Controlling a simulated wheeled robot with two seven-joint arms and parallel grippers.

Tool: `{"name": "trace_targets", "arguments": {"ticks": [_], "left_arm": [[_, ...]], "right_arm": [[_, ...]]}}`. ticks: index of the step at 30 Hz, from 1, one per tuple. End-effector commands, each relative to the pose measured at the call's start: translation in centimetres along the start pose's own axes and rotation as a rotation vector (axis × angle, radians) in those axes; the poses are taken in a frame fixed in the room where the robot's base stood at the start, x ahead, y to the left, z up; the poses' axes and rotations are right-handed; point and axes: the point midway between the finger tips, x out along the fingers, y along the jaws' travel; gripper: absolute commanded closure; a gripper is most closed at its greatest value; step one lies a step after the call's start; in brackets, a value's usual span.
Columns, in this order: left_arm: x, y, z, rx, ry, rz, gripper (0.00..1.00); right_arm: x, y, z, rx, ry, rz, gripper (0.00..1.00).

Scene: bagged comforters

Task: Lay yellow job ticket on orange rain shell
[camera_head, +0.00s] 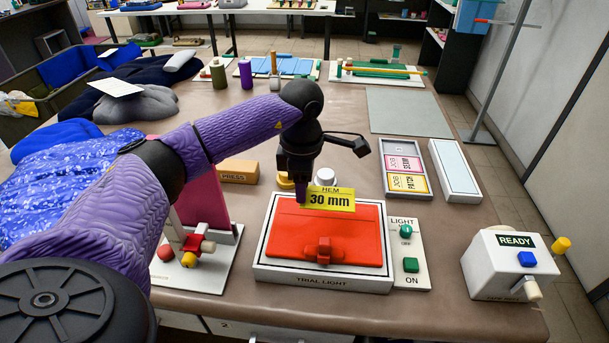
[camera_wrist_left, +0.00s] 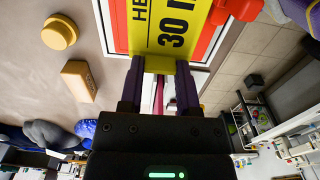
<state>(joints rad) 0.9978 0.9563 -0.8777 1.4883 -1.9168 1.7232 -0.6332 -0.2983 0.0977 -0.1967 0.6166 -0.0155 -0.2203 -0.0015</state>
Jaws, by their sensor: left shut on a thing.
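The yellow job ticket (camera_head: 330,200) reads "HEM 30 mm". It shows in front of the rear edge of the orange rain shell (camera_head: 295,242), which lies flat on the white trial light box (camera_head: 325,281). My left gripper (camera_head: 303,194) points down behind the shell and is shut on the ticket's edge. In the left wrist view the ticket (camera_wrist_left: 168,28) extends out from a yellow block between the fingers (camera_wrist_left: 160,82), with orange shell (camera_wrist_left: 208,38) beside it. I cannot tell whether the ticket touches the shell. My right gripper is not in view.
A red-orange toggle piece (camera_head: 323,252) lies on the shell's front part. The light switch panel (camera_head: 408,255) adjoins the box's right side. A "READY" box (camera_head: 508,265) stands at right, job card tray (camera_head: 404,170) behind. A stand with coloured knobs (camera_head: 207,265) is at left.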

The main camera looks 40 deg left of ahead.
Motion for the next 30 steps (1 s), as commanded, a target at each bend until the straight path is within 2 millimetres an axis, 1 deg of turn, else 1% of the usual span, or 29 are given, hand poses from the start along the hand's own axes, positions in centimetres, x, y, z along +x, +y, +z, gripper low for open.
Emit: {"name": "trace_targets", "arguments": {"ticks": [1,3,11,19,22,30], "left_arm": [[1.2,0.0,0.0,0.000,0.001,-0.002,1.00],[2.2,0.0,0.0,0.000,0.000,-0.002,1.00],[3.5,0.0,0.0,0.000,-0.001,0.000,1.00],[6.2,0.0,0.0,0.000,0.000,0.000,1.00],[6.5,0.0,0.0,0.000,0.000,0.000,1.00],[6.3,0.0,0.0,0.000,-0.001,0.001,1.00]], "right_arm": [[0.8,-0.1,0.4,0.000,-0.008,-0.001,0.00],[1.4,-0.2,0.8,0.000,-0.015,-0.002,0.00],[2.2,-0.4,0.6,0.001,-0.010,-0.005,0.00],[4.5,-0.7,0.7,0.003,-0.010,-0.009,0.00],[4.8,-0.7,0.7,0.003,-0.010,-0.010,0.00],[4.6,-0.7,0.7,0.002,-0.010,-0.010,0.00]]}}
